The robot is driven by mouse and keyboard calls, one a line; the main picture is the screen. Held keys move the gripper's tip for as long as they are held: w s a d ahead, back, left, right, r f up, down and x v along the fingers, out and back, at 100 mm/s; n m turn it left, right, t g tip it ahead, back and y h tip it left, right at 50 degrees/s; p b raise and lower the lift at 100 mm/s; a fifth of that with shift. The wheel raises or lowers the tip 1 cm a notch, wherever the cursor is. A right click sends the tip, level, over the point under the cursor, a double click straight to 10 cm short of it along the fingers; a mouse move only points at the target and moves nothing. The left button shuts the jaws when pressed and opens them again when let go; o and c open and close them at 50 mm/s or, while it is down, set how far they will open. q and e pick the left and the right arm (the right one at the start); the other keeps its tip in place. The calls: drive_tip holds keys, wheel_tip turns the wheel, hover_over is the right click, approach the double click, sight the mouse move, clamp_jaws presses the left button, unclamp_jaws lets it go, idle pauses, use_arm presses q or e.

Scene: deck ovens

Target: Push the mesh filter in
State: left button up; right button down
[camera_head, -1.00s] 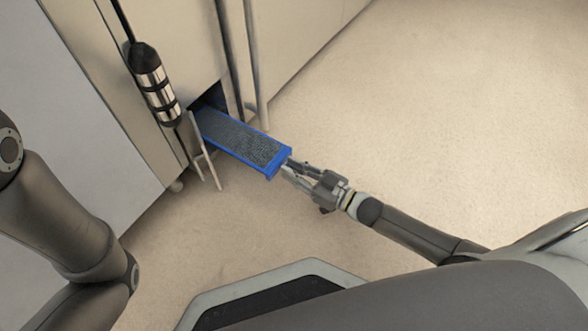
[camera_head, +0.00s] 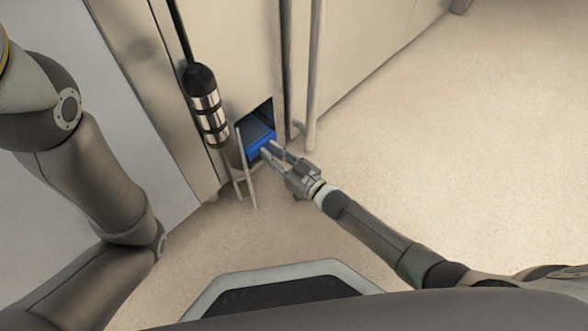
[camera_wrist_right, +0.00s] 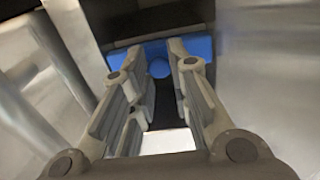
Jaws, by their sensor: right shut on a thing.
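The mesh filter with its blue frame (camera_head: 261,138) sits mostly inside the square opening low in the oven front. Only its blue front end and a short dark stretch of its top show in the head view. My right gripper (camera_head: 268,152) is at that front end, shut on the filter. In the right wrist view, the fingers (camera_wrist_right: 152,68) stand on either side of a small rounded blue tab below the blue front edge (camera_wrist_right: 200,47). My left arm shows at the left of the head view, but its gripper is out of frame.
A thin pale bracket (camera_head: 243,170) stands at the left of the opening. A black and silver cylinder (camera_head: 209,108) hangs above it. A vertical rail (camera_head: 315,75) runs right of the opening. The beige floor (camera_head: 430,150) is clear to the right.

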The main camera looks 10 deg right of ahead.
sight(262, 146)
drive_tip(key=b+x, duration=0.1)
drive_tip(key=x, duration=0.3)
drive_tip(key=shift+a, duration=0.1)
drive_tip(key=shift+w, duration=0.15)
drive_tip(key=shift+r, duration=0.1)
drive_tip(key=c, duration=1.3)
unclamp_jaws()
drive_tip(key=shift+a, duration=0.15)
drive_tip(key=shift+c, duration=0.2)
drive_tip(key=shift+s+d, duration=0.25)
drive_tip(key=shift+d, duration=0.05)
drive_tip(key=v, duration=1.1)
drive_tip(key=shift+s+d, duration=0.1)
